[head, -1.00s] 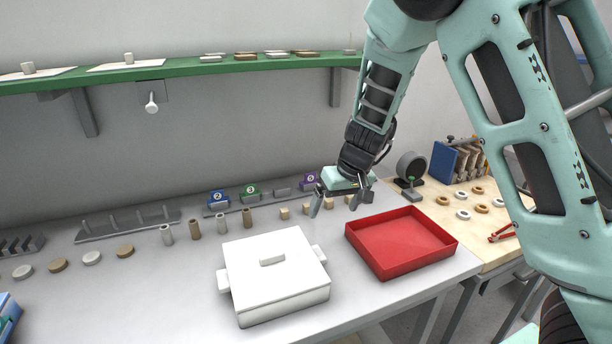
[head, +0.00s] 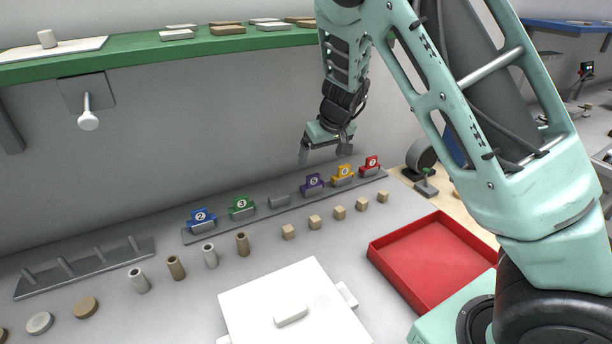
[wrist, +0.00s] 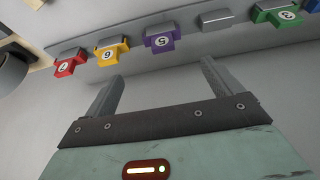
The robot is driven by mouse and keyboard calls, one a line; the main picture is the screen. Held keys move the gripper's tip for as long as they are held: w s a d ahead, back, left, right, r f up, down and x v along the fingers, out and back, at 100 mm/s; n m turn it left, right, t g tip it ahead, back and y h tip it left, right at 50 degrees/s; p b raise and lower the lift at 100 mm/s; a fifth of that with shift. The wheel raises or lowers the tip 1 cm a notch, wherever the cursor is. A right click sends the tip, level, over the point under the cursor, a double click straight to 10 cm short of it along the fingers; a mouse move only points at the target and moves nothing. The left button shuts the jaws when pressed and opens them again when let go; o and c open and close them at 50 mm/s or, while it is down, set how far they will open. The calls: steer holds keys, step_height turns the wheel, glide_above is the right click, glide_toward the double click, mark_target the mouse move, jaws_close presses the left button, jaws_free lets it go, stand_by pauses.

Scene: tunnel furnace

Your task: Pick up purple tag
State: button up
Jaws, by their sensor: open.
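The purple tag (head: 312,184), marked 5, stands in a grey holder on the long grey rack (head: 218,232) at the wall. It also shows in the wrist view (wrist: 161,40), beyond the fingers. My gripper (head: 323,157) is open and empty, above the rack and close to the purple tag, not touching it. In the wrist view the open fingers (wrist: 157,82) point toward the rack, with the purple tag ahead between their directions.
A yellow tag (head: 343,173) and a red tag (head: 370,164) stand right of the purple one. An empty holder (head: 279,201), a green tag (head: 241,206) and a blue tag (head: 202,218) stand left. Small wooden cubes (head: 315,222), a white lidded box (head: 262,304) and a red tray (head: 388,270) are in front.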

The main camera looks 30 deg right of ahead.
mark_target(313, 175)
steer(key=x, duration=0.6)
steer(key=shift+f+p, duration=0.2)
steer(key=shift+p, duration=0.1)
steer(key=shift+a+p+x, duration=0.15)
steer(key=shift+p+x, duration=0.35)
steer(key=shift+x, duration=0.8)
steer(key=shift+a+p+x, duration=0.15)
steer(key=shift+p+x, duration=0.3)
steer(key=shift+x, duration=0.85)
steer(key=c, duration=1.1)
